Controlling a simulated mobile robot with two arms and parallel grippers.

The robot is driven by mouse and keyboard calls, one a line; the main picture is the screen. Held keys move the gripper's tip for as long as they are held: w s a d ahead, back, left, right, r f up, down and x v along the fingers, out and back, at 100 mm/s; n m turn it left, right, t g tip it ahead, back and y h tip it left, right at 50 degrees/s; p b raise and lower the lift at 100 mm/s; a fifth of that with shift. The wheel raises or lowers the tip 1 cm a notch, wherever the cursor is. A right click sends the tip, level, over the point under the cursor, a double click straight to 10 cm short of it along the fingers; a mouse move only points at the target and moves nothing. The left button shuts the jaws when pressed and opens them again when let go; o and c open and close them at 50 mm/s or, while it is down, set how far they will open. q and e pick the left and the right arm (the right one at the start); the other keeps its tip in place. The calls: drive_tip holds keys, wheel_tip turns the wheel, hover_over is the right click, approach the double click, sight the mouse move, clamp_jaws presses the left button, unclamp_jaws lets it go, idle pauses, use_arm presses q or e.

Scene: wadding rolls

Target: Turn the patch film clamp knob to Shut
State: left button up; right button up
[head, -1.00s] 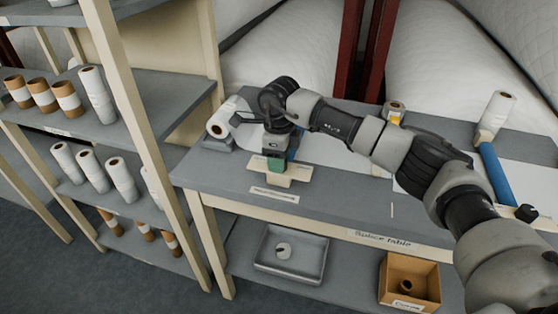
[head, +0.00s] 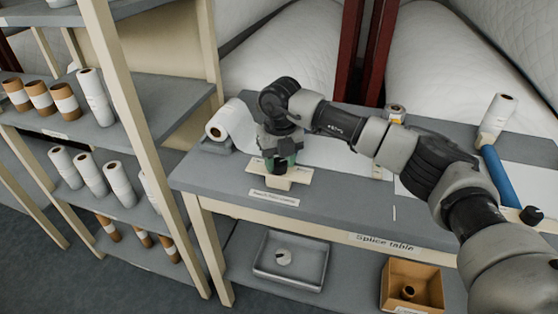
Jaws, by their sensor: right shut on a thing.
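The patch film clamp (head: 297,176) is a cream plate on a short block at the front left of the splice table. A label (head: 273,198) lies on the table edge in front of it; its print is too small to read surely. My right gripper (head: 279,169) points down over the plate's middle and is shut on the clamp's knob. The jaws and wrist hide the knob, so I cannot tell its setting. Green shows at the gripper's right side. My left gripper is not in view.
The shelf rack (head: 150,120) with rolls is left of the table. A blue roll (head: 497,174) lies at right. A grey tray (head: 291,262) and a cardboard box (head: 428,271) sit on the lower shelf.

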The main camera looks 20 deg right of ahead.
sight(280, 161)
drive_tip(key=m, duration=0.4)
drive_tip(key=shift+r+m, duration=0.1)
drive_tip(key=shift+m, duration=0.3)
idle(0.4)
drive_tip(key=o, duration=0.9)
wheel_tip(280, 161, up, 11)
drive_tip(key=shift+d+f+b, duration=0.1)
drive_tip(key=shift+d+b, duration=0.05)
drive_tip(key=shift+b, duration=0.65)
